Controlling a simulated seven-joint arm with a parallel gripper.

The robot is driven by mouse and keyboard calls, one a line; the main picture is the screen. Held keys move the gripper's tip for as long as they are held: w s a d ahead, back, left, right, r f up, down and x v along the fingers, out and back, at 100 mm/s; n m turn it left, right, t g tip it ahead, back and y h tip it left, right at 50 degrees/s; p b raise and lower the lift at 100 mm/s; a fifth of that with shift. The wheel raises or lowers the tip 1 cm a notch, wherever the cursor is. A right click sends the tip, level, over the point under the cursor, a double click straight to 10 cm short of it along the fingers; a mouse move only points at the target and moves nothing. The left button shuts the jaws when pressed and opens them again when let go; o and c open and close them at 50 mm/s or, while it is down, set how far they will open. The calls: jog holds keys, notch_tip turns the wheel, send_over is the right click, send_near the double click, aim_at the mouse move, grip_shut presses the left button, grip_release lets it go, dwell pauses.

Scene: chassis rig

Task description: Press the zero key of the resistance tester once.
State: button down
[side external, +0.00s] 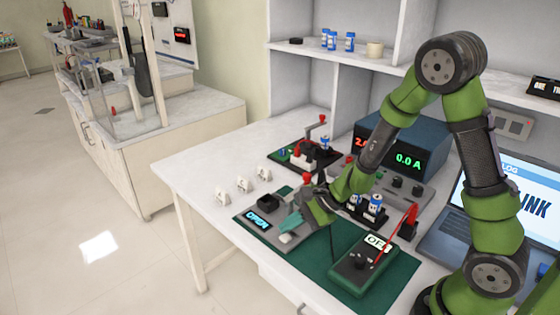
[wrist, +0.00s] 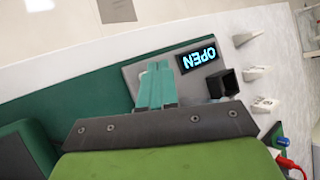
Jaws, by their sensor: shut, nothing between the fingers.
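The resistance tester (side external: 250,234) is a flat grey unit on the bench, with a lit display (side external: 258,221) reading "OPEN" and a black square block (side external: 268,203). In the wrist view, its display (wrist: 198,58) and black block (wrist: 222,84) show right of my fingers. My gripper (side external: 289,224) has teal fingers, shut together and empty, low over the tester's right part. A small pale key-like piece (side external: 285,239) shows just in front of the fingertips; its label is unreadable. In the wrist view my gripper (wrist: 156,68) hides part of the panel. Contact cannot be told.
A green meter (side external: 352,268) with a red lead stands right of the tester on a green mat (side external: 400,268). Several white clips (side external: 243,184) stand behind the tester. A red-lever fixture (side external: 305,152), a power supply (side external: 425,140) and a laptop (side external: 470,225) stand farther back or right.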

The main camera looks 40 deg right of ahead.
aim_at(289, 237)
jog(key=shift+f, duration=0.4)
jog(key=shift+f, duration=0.45)
dwell(0.5)
dwell(0.3)
jog(key=shift+r, duration=0.9)
jog(key=shift+r, duration=2.5)
